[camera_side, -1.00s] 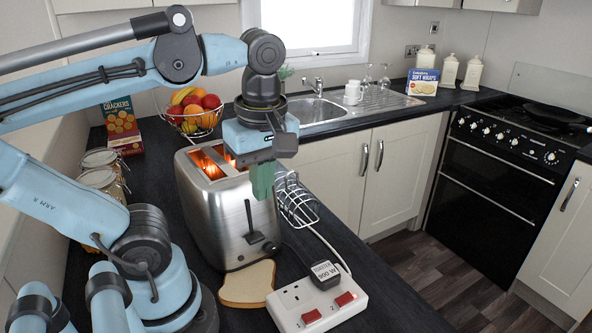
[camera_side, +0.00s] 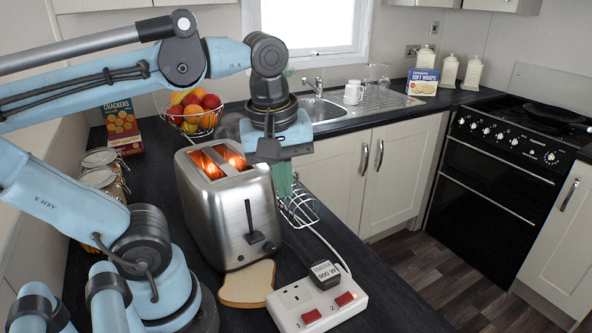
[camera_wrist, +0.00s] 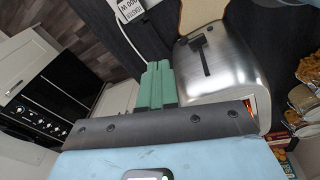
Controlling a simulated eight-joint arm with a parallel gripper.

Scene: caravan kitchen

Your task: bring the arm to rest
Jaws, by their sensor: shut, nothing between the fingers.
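My gripper (camera_side: 283,180) is shut and empty, with its green fingers pointing down beside the toaster's right rear side. The green fingers (camera_wrist: 157,82) also show together in the wrist view. The steel toaster (camera_side: 222,215) stands on the dark counter with its slots glowing orange. It also shows right of the fingers in the wrist view (camera_wrist: 215,65). I cannot tell whether the fingers touch the rack.
A bread slice (camera_side: 247,284) lies before the toaster. A power strip (camera_side: 317,305) with a plug (camera_side: 325,275) sits to its right. A fruit basket (camera_side: 193,114), crackers box (camera_side: 122,127) and jars (camera_side: 103,180) stand behind and left. The sink (camera_side: 318,109) is beyond.

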